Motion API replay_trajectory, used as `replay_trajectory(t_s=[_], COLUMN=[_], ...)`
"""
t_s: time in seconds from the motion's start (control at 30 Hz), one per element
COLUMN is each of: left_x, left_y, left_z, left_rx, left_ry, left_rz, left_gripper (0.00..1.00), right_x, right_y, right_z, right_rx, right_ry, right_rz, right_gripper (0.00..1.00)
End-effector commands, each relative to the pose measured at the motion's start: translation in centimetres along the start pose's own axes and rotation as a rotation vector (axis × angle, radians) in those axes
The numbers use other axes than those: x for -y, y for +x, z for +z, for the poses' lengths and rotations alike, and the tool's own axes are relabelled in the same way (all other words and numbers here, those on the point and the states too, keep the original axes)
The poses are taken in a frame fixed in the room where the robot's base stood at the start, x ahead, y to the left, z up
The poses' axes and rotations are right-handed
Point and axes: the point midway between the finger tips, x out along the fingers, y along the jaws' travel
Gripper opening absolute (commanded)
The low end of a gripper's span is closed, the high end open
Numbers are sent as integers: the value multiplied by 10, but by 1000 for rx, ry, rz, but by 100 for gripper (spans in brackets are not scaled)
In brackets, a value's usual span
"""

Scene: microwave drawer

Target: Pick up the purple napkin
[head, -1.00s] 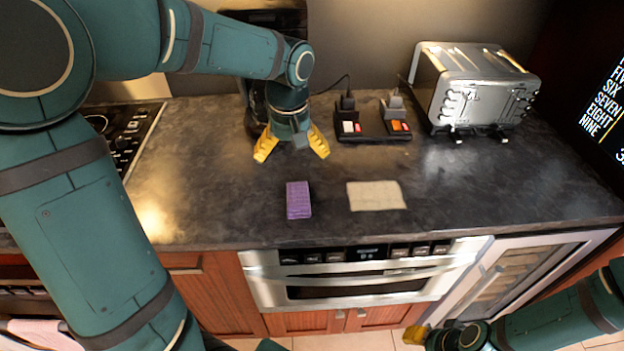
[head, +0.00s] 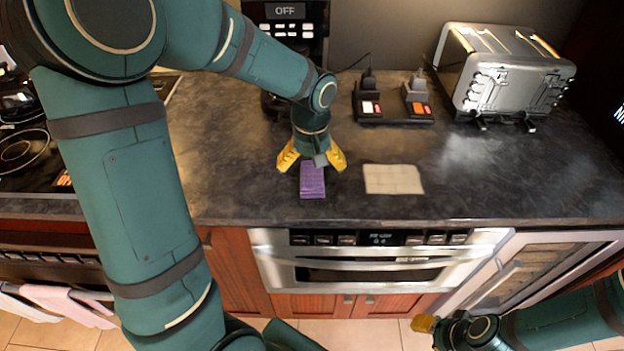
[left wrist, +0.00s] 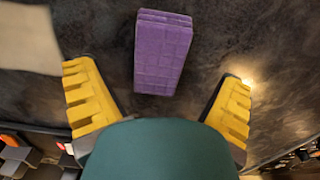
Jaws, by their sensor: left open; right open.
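The purple napkin (head: 312,183) lies folded on the dark countertop, near its front edge. In the left wrist view the purple napkin (left wrist: 162,55) is a thick folded block, ahead of the fingers and roughly between their lines. My left gripper (head: 312,162) points down over the napkin's far end with its yellow fingers spread. In the left wrist view the left gripper (left wrist: 160,105) is open and empty. My right gripper (head: 428,326) is low at the lower right, in front of the cabinets, apart from the counter; its fingers are only partly visible.
A beige cloth (head: 393,179) lies right of the napkin. A silver toaster (head: 508,75) and a black holder with dark items (head: 393,112) stand at the back. A coffee machine (head: 290,20) is behind my left arm. The microwave drawer (head: 375,262) sits below the counter edge.

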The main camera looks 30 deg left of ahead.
Motion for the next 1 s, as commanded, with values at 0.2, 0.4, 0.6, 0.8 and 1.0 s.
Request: replay_trajectory(t_s=[0.2,0.4,0.6,0.8,1.0], left_x=[-1,-1,-1,-1,-1], left_y=[32,33,32,32,31], left_z=[1,1,1,0,0], left_rx=[2,0,0,0,-1], left_ry=[0,0,-1,0,-1], left_rz=[-1,0,0,0,1], left_gripper=[95,95,40,28,27], right_x=[-4,-4,-4,-4,-4], right_y=[10,10,10,10,9], right_z=[-1,-1,-1,-1,-1], right_rx=[-5,-5,-5,-5,-5], right_ry=[0,-1,-1,0,0], right_rz=[0,0,0,0,0], right_gripper=[47,47,47,47,47])
